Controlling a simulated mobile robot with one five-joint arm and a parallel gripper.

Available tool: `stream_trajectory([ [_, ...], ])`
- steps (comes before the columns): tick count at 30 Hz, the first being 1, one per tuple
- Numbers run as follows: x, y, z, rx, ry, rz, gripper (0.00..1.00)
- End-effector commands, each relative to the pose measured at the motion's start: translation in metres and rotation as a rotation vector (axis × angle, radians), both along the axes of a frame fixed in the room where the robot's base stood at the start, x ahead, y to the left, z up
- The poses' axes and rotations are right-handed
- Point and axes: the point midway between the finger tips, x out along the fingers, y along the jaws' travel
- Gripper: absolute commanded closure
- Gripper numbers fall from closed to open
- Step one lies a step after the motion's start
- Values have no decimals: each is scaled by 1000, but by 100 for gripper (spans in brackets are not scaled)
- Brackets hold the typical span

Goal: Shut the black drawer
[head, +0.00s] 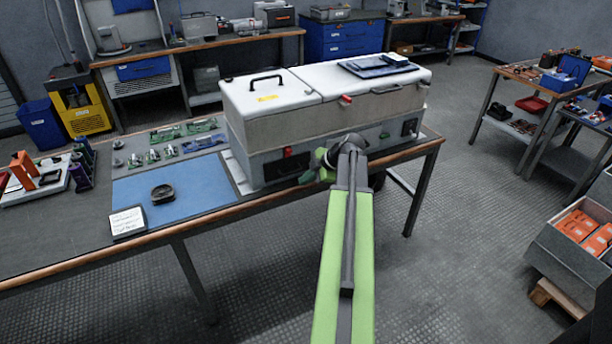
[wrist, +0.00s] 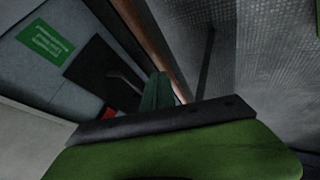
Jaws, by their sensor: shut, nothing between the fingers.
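A grey and white bench unit (head: 325,105) stands on the workbench. A black panel (head: 286,168) with a red part is on the left of its front; I cannot tell whether this is the black drawer. A black panel with a bar-like part (wrist: 105,74) shows in the wrist view, beside a green label (wrist: 45,42). My gripper (head: 308,176) is shut and empty, close to the unit's front face. Its dark green fingers (wrist: 156,92) are just right of the black panel in the wrist view. Contact is unclear, and my arm hides part of the front.
A blue mat (head: 180,190) with a black ring-shaped part (head: 162,193) lies left of the unit. A small white card (head: 127,222) is near the bench edge (head: 230,211). Circuit boards lie behind the mat. The floor (head: 460,220) right of the bench is open.

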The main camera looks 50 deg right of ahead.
Motion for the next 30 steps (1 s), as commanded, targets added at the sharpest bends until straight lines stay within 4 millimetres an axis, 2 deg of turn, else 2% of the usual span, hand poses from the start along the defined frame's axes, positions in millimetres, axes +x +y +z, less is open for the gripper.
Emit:
stream_trajectory([
  [2,-16,-2,28,0,0,-2,100],
  [6,-38,-8,55,0,1,0,100],
  [10,-53,-13,71,0,2,0,100],
  [15,-62,-15,77,-1,2,4,100],
  [26,-60,-13,76,0,3,11,100],
  [29,-34,10,79,0,2,63,100],
  [30,-16,28,81,0,2,100,100],
])
